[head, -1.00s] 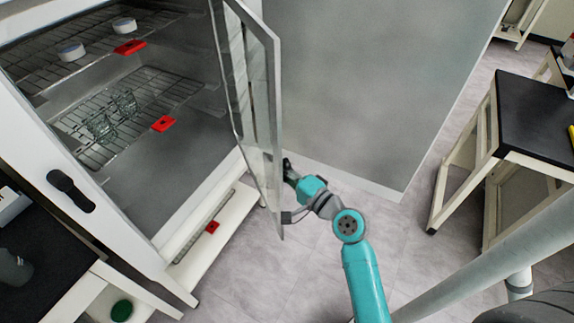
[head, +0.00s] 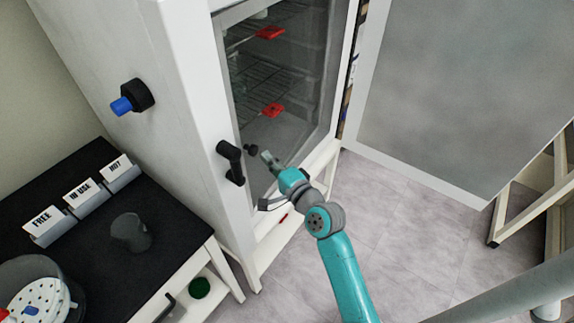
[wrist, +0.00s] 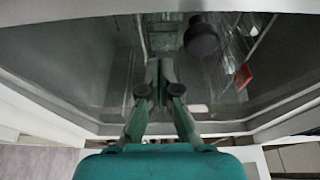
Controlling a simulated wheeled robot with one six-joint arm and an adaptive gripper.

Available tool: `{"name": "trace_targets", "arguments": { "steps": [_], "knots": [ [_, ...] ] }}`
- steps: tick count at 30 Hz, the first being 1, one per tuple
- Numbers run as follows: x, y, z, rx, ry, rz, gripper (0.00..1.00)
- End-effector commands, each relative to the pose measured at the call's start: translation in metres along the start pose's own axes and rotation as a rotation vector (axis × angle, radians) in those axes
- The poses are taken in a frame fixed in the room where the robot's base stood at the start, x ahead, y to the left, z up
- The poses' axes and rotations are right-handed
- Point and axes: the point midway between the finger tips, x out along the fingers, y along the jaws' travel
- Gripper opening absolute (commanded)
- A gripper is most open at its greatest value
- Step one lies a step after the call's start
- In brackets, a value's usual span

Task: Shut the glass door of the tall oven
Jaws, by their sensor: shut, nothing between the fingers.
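The tall oven (head: 180,110) is white. Its glass door (head: 287,140) lies across the front opening, flush or nearly so; a small gap cannot be ruled out. A small dark knob (head: 251,149) is on the door beside the black latch handle (head: 230,162) on the oven's frame. The knob also shows in the wrist view (wrist: 201,38). My gripper (head: 266,157) is shut and empty, its fingertips at the glass just right of the knob. In the wrist view my gripper (wrist: 160,72) faces the pane; touching or slightly apart cannot be told.
Red pieces (head: 272,110) lie on wire shelves behind the glass. A black-topped bench (head: 165,245) with labelled stands and a dark cup (head: 130,232) is at left. A large grey panel (head: 465,90) stands at right. The floor (head: 400,225) between is clear.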

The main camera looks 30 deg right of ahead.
Motion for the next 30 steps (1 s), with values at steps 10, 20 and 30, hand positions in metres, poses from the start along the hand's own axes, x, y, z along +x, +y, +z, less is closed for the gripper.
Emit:
{"name": "trace_targets", "arguments": {
  "steps": [10,20,30],
  "knots": [
    [0.027,0.0,0.012,0.0,0.0,0.0,0.0],
    [0.028,0.0,0.012,0.001,0.0,0.0,0.0],
    [0.012,0.001,0.012,0.0,0.001,0.001,0.0]
  ]
}}
